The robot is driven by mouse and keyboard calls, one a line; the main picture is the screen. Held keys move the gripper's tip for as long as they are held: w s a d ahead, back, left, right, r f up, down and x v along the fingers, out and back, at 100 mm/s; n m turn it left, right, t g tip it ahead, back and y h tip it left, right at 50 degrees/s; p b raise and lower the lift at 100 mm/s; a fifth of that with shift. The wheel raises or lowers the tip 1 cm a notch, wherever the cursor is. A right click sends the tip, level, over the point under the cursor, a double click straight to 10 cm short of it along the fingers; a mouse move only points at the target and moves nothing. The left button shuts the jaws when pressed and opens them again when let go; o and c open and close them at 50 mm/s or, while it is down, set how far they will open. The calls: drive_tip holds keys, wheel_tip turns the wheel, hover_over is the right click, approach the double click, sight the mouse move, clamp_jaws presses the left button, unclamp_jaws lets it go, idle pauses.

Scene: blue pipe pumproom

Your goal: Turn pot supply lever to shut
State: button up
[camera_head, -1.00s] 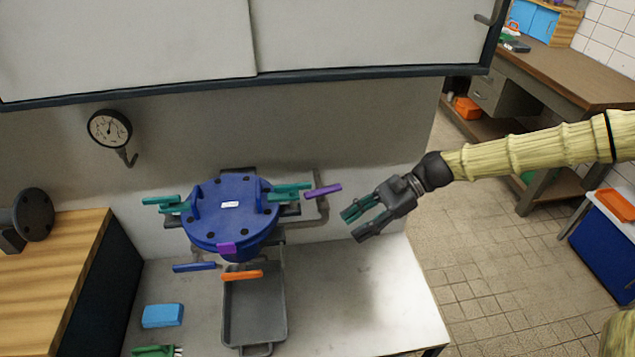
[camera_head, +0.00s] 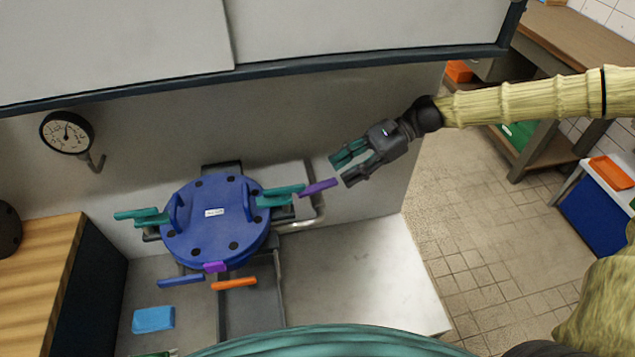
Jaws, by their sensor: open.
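A round blue pot (camera_head: 212,218) with a bolted lid and a small white label stands against the back wall. A purple lever (camera_head: 318,187) sits on the pipe at the pot's right, slanting up to the right. Teal levers flank the pot at the left (camera_head: 137,214) and right (camera_head: 284,190). A blue lever (camera_head: 181,280) and an orange lever (camera_head: 234,284) are below its front. No readable label shows which one is the pot supply lever. My gripper (camera_head: 340,171) is open and empty, its fingertips just right of the purple lever's outer end, seemingly apart from it.
A pressure gauge (camera_head: 67,132) is on the wall at left. A grey tray (camera_head: 250,318) and a light blue block (camera_head: 153,319) lie on the bench below. A large panel (camera_head: 370,35) overhangs above. The bench's right part (camera_head: 370,270) is clear.

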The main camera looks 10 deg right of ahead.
sight(320, 185)
drive_tip(key=shift+p+x, duration=0.8)
drive_tip(key=shift+x, duration=3.2)
clamp_jaws()
